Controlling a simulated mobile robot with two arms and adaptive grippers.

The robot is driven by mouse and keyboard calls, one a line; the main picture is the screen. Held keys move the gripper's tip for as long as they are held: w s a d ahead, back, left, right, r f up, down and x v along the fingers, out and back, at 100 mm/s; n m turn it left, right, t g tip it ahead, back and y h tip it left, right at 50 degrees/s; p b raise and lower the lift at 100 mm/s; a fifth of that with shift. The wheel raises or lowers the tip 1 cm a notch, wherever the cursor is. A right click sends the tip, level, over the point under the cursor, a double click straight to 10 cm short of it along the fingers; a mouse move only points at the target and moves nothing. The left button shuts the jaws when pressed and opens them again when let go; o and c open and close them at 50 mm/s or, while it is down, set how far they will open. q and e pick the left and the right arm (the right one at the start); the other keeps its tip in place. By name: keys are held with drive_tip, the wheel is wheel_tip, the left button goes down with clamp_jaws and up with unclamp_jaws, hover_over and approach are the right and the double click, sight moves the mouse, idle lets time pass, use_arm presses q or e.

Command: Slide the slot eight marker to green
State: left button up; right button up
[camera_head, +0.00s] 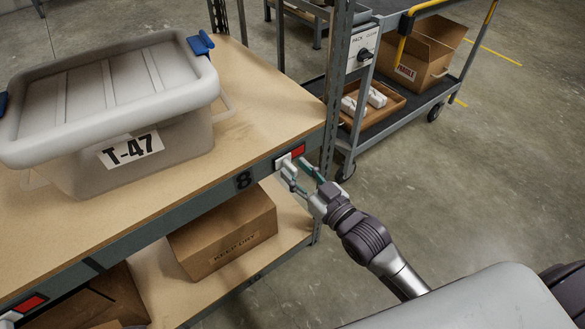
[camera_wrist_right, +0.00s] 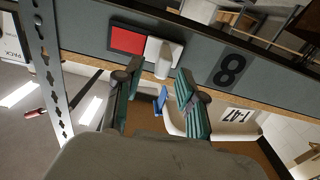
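The slot eight marker is a white slider (camera_head: 283,161) with a raised knob, on the grey shelf edge right of the black number 8 (camera_head: 243,180). A red patch (camera_head: 298,151) shows to the slider's right; no green shows on it. In the right wrist view, turned over, the slider (camera_wrist_right: 163,55) stands between the red patch (camera_wrist_right: 127,40) and the 8 (camera_wrist_right: 228,70). My right gripper (camera_head: 301,172) is at the marker, its green-padded fingers apart. In the wrist view these fingers (camera_wrist_right: 155,82) lie either side of the knob's line; contact cannot be told. My left gripper is out of view.
A grey lidded tote marked T-47 (camera_head: 130,100) stands on the upper shelf. A cardboard box (camera_head: 222,232) sits on the lower shelf. A grey rack post (camera_head: 336,85) rises just right of the marker. A cart (camera_head: 425,95) with boxes stands behind it. Another red marker (camera_head: 30,304) shows at lower left.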

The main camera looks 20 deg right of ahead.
drive_tip(key=shift+x, duration=1)
clamp_jaws()
